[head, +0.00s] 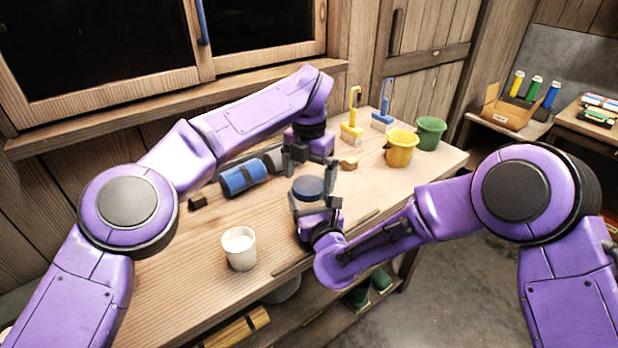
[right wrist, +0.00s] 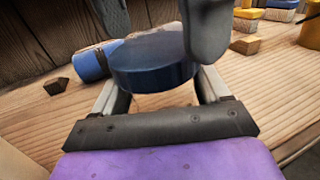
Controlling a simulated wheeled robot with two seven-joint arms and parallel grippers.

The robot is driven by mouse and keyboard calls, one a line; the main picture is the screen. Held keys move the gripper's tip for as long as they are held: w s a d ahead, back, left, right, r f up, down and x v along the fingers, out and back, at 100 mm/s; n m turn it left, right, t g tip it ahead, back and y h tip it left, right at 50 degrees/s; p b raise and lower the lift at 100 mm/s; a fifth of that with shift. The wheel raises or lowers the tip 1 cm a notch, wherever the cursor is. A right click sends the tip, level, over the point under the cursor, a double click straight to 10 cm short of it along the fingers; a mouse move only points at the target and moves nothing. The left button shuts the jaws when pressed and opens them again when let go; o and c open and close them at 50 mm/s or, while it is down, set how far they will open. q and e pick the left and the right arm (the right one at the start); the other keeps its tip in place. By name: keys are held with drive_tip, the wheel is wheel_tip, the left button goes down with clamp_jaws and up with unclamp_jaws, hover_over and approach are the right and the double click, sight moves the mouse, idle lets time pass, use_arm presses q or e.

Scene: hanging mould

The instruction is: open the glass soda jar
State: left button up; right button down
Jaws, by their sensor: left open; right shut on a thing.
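The glass soda jar shows mainly as a round dark blue lid (head: 308,187) near the middle of the workbench. The lid also shows large in the right wrist view (right wrist: 150,62); the clear body beneath is hard to make out. My right gripper (head: 317,206) comes in low from the front and is shut on the jar, its fingers on either side below the lid. My left gripper (head: 307,166) is above and behind the lid, pointing down, open with its fingers apart. One of its grey fingers (right wrist: 207,30) overlaps the lid's right edge in the right wrist view; contact is unclear.
A white cup (head: 239,249) stands front left. A blue roll (head: 243,178) and a small dark block (head: 197,203) lie left. A wooden block (head: 348,163), yellow bucket (head: 401,151), green bucket (head: 430,133) and two brushes are at the right back. A thin stick lies along the front.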

use_arm(q)
drive_tip(key=shift+f, duration=1.05)
use_arm(e)
drive_tip(key=shift+s+f, duration=0.15)
drive_tip(key=shift+f, duration=0.25)
use_arm(q)
drive_tip(key=c, duration=1.1)
drive_tip(key=shift+n, duration=0.3)
use_arm(e)
drive_tip(key=shift+a, duration=0.1)
use_arm(q)
drive_tip(key=shift+r, duration=1.15)
